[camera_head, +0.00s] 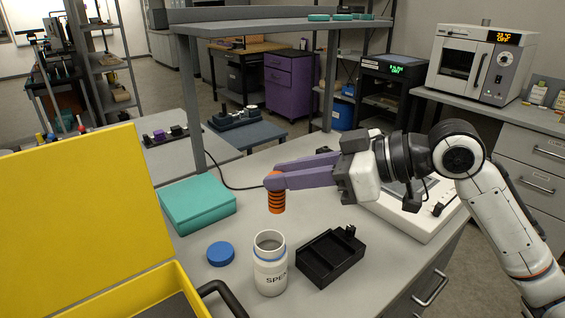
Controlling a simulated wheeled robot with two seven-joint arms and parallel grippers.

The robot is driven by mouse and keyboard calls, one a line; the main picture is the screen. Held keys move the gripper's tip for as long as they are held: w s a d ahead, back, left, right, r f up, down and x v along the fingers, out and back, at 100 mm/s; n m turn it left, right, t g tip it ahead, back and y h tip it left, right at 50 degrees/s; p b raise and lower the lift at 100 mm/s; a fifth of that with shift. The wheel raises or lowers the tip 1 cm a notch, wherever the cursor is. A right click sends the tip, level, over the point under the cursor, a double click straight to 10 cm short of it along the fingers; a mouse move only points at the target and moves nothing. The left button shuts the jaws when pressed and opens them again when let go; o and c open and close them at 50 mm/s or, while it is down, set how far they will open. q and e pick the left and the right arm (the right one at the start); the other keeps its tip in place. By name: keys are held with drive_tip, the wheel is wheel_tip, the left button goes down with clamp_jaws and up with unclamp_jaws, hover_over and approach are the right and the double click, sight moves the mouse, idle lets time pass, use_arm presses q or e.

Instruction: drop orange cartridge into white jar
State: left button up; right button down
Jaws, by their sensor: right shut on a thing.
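The orange cartridge (277,203) is a ribbed cylinder held upright in the air. My right gripper (274,181) comes in from the right with purple fingers and is shut on the cartridge's upper part, which the fingers partly hide. The white jar (270,275) stands upright and open on the grey bench, with dark lettering on its side. In the picture the cartridge is above the jar's mouth and apart from it; I cannot tell whether it is directly over it. My left gripper is not in view.
A blue lid (221,254) lies left of the jar, and a black tray (331,258) sits to its right. A teal box (198,204) is behind. An open yellow case (85,215) fills the left front. A grey shelf (270,29) stands over the bench's back.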

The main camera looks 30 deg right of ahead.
wheel_tip(320, 180, down, 5)
drive_tip(key=b, duration=0.3)
drive_tip(key=shift+r+b, duration=0.15)
drive_tip(key=shift+b, duration=0.25)
drive_tip(key=c, duration=1.4)
unclamp_jaws()
drive_tip(key=shift+c, duration=0.2)
drive_tip(key=b+v, duration=0.2)
drive_tip(key=v, duration=0.8)
drive_tip(key=shift+r, duration=0.15)
drive_tip(key=shift+s, duration=0.1)
